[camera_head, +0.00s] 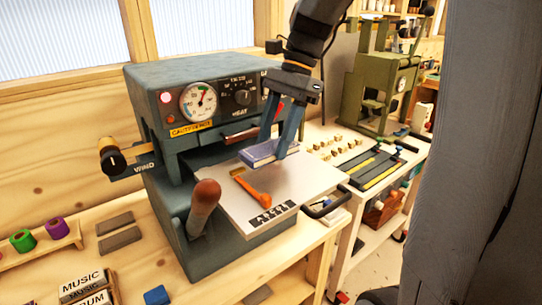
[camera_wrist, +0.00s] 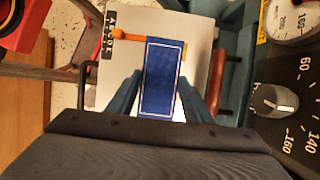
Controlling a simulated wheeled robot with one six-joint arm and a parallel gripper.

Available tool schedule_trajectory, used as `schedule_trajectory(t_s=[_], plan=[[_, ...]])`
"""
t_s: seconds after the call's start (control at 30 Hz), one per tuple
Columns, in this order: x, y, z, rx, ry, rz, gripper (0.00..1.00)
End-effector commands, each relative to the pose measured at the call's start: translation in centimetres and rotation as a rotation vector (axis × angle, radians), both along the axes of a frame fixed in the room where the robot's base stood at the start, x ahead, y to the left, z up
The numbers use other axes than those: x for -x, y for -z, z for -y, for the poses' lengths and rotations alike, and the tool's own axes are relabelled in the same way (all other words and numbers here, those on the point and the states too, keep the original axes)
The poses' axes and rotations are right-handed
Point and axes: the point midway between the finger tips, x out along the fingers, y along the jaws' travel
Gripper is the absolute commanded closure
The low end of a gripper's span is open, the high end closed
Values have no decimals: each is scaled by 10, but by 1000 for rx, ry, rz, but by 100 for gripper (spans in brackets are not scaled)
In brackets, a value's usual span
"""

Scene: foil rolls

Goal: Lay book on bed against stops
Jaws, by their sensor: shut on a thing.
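A blue book (camera_head: 262,154) with a pale border line is between the two fingers of my gripper (camera_head: 278,135), which is shut on it. The book also shows in the wrist view (camera_wrist: 162,78), with one finger on each side. The light grey bed (camera_head: 315,176) of the blue-grey press lies under the book. An orange bar (camera_head: 253,191) lies on the bed, close to the book's near end. A black strip with pale letter marks (camera_head: 272,215) is at the bed's front edge. I cannot tell whether the book touches the bed or the stops.
The press (camera_head: 175,90) with its gauge and dials rises behind the bed. A brown-knobbed lever (camera_head: 205,195) stands at the bed's left. A green press (camera_head: 380,90) and a side table with small blocks (camera_head: 340,147) are to the right. Colored rolls (camera_head: 55,228) and labelled books (camera_head: 85,287) lie at left.

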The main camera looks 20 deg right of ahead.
Motion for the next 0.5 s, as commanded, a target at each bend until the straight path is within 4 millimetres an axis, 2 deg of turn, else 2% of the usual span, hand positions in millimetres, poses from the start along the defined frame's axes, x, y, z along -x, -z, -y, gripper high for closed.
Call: schedule_trajectory(t_s=[0.17,0.4,0.5], plan=[[0,12,-1,-1,-2,0,78],[1,41,-1,0,-3,-2,78],[0,44,-1,1,-3,1,78]])
